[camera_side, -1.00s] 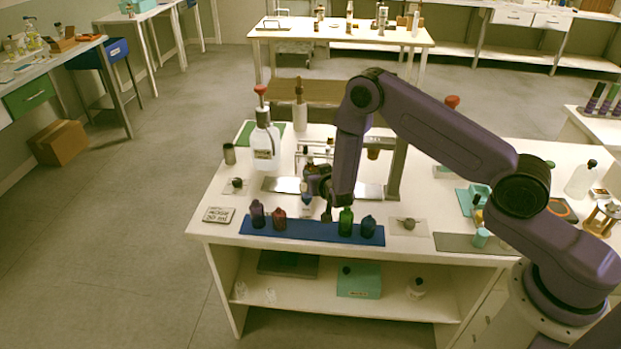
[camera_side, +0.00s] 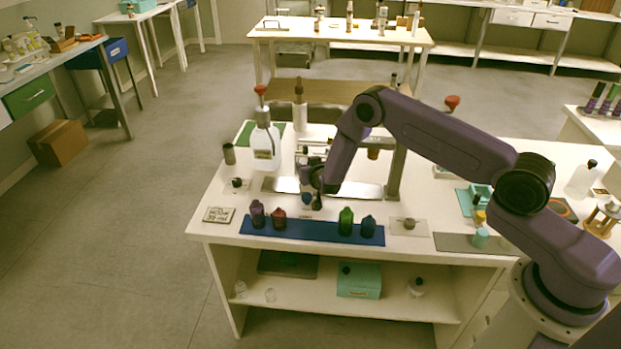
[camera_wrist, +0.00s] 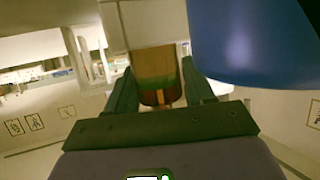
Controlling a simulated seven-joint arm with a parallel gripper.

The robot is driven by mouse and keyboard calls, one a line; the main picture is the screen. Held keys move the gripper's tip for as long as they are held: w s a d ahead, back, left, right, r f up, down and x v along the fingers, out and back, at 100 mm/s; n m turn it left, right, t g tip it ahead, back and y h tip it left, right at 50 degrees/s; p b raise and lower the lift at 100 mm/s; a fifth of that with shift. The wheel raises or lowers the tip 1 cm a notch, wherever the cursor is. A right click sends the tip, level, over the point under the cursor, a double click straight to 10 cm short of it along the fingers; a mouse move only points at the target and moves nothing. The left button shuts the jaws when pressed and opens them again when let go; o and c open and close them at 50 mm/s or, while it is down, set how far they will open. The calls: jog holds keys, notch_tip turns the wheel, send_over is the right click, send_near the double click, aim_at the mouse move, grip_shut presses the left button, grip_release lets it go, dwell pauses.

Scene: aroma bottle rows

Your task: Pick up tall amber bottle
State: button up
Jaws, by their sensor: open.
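My gripper (camera_side: 312,184) hangs over the white bench, behind the blue mat. In the wrist view its two dark fingers (camera_wrist: 160,92) are apart. An amber-brown bottle-like thing (camera_wrist: 156,66) with a dark, greenish lower end shows between them, under a pale block-like part. I cannot tell whether the fingers touch it. A large blue rounded thing (camera_wrist: 255,45) fills the upper right of that view, close to the camera. In the side view a small bluish bottle (camera_side: 306,201) stands just below the gripper. My gripper and arm partly hide the bottles there, and no amber bottle shows clearly.
The blue mat (camera_side: 316,232) at the front holds a purple bottle (camera_side: 257,214), a red one (camera_side: 279,219), a green one (camera_side: 346,221) and a blue one (camera_side: 368,225). Its middle is bare. A white bottle with a red top (camera_side: 264,148) stands behind left; a grey post (camera_side: 396,172) stands right.

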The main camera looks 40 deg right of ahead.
jog(key=shift+w, duration=0.15)
jog(key=c, duration=0.8)
jog(key=shift+c, duration=0.2)
jog(key=shift+r, duration=0.4)
notch_tip(320, 180, up, 3)
jog(key=shift+f, duration=0.2)
jog(key=s+r, duration=1.4)
jog(key=r, duration=0.1)
jog(key=shift+r, duration=0.3)
